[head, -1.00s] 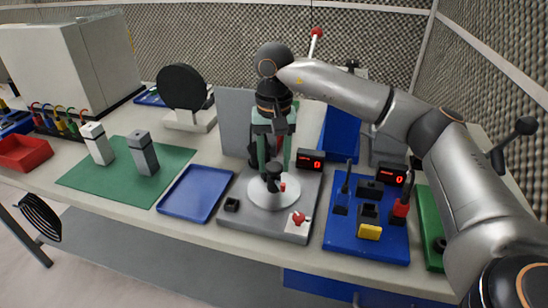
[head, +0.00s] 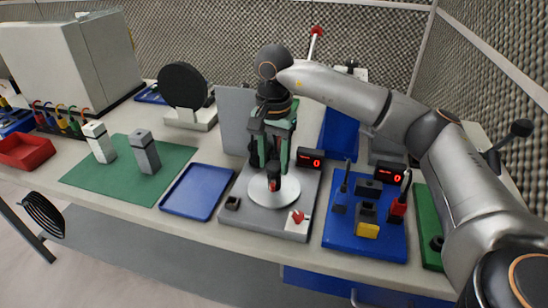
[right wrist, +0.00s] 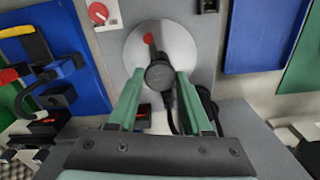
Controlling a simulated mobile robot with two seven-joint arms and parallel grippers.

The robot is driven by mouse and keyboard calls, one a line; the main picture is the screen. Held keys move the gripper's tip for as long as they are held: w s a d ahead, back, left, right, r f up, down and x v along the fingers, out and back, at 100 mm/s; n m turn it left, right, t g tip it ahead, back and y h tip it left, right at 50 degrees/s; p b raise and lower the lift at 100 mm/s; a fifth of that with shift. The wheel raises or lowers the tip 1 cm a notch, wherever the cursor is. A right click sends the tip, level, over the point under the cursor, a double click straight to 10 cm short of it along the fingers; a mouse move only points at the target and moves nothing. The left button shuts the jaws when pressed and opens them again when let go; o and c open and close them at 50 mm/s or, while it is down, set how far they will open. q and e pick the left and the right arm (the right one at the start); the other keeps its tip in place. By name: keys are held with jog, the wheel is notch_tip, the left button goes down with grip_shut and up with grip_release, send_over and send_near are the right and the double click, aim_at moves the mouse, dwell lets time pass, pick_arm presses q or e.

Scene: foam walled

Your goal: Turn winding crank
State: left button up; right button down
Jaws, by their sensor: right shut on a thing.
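The winding crank is a pale round disc (head: 288,190) on a grey base plate, with an upright black knob (right wrist: 160,74) and a red mark. My right gripper (head: 273,165) points down from above the disc, with its green fingers on either side of the knob. In the right wrist view the fingertips (right wrist: 159,78) close around the knob, and the red mark (right wrist: 148,38) shows beyond it. The right gripper is shut on the knob. My left gripper is not in view.
A red-and-white switch (head: 297,218) sits at the base plate's front right corner. A blue tray (head: 191,192) lies left of it. A blue board (head: 340,235) with plugs and a red-digit display (head: 390,172) stand to the right. A grey upright panel (head: 235,120) stands behind.

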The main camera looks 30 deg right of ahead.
jog(key=shift+m+p, duration=0.5)
jog(key=shift+m, duration=2.7)
jog(key=shift+m+p, duration=0.45)
jog(key=shift+m, duration=1.85)
jog(key=shift+m+p, duration=0.7)
jog(key=shift+m, duration=2)
jog(key=shift+m+p, duration=0.55)
jog(key=shift+m, duration=2.25)
jog(key=shift+m+p, duration=0.6)
jog(key=shift+m, duration=2.3)
jog(key=shift+m+p, duration=0.65)
jog(key=shift+m, duration=1.95)
jog(key=shift+m+p, duration=0.8)
jog(key=shift+m, duration=2.1)
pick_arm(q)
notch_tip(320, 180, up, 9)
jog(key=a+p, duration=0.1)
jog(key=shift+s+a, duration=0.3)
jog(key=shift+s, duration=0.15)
pick_arm(e)
jog(key=shift+m, duration=2.3)
pick_arm(q)
jog(key=shift+p, duration=0.35)
pick_arm(e)
jog(key=shift+m, duration=0.3)
